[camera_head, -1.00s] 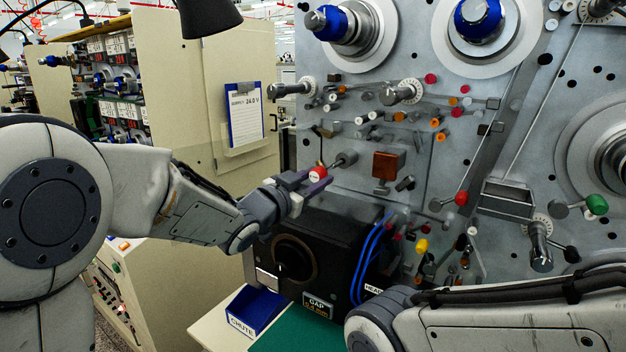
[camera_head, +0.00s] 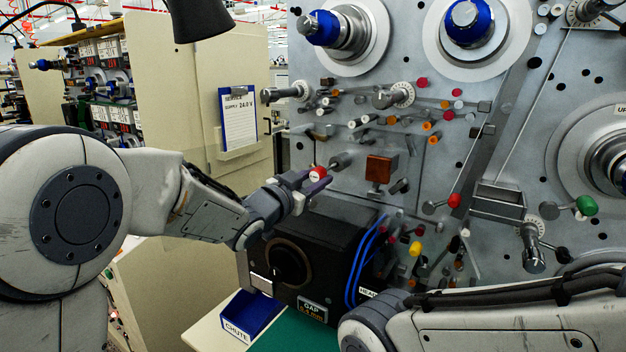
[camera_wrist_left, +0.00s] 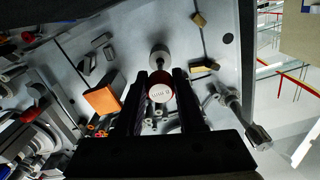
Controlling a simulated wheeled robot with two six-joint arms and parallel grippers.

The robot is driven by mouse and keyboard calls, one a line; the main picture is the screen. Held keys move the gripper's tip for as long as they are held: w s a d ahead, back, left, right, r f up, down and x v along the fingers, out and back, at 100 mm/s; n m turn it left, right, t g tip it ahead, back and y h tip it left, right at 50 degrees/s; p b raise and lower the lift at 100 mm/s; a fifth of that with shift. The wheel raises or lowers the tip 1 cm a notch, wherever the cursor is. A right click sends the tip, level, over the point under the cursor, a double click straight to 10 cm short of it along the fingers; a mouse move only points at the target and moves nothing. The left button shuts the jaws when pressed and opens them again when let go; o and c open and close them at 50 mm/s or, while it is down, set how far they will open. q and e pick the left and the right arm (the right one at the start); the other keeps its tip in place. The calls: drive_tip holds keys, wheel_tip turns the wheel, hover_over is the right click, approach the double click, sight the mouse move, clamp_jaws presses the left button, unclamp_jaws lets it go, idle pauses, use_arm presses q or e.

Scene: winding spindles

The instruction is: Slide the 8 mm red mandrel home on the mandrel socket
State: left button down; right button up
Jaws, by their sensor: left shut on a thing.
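The red mandrel (camera_head: 318,173) has a white labelled end face, and it also shows in the left wrist view (camera_wrist_left: 160,93). My left gripper (camera_head: 311,184) is shut on it, with one dark finger on each side of it in the wrist view (camera_wrist_left: 160,100). The mandrel socket (camera_head: 341,161) is a grey metal spindle standing out of the machine panel, just right of and beyond the mandrel. In the wrist view the socket (camera_wrist_left: 159,58) sits above the mandrel, nearly in line. Whether they touch is hard to tell. My right gripper is out of view.
An orange-brown block (camera_head: 380,168) stands out of the panel right of the socket. A black box (camera_head: 325,235) with blue hoses lies below the gripper. A blue chute bin (camera_head: 252,313) stands at the lower left. Several coloured knobs and rollers crowd the panel.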

use_arm(q)
drive_tip(key=shift+x, duration=0.95)
drive_tip(key=shift+c, duration=2.2)
unclamp_jaws()
drive_tip(key=b+v, duration=0.3)
drive_tip(key=v, duration=0.7)
drive_tip(key=shift+s+a+b, duration=0.15)
drive_tip(key=shift+s+b, duration=0.05)
drive_tip(key=shift+b, duration=0.1)
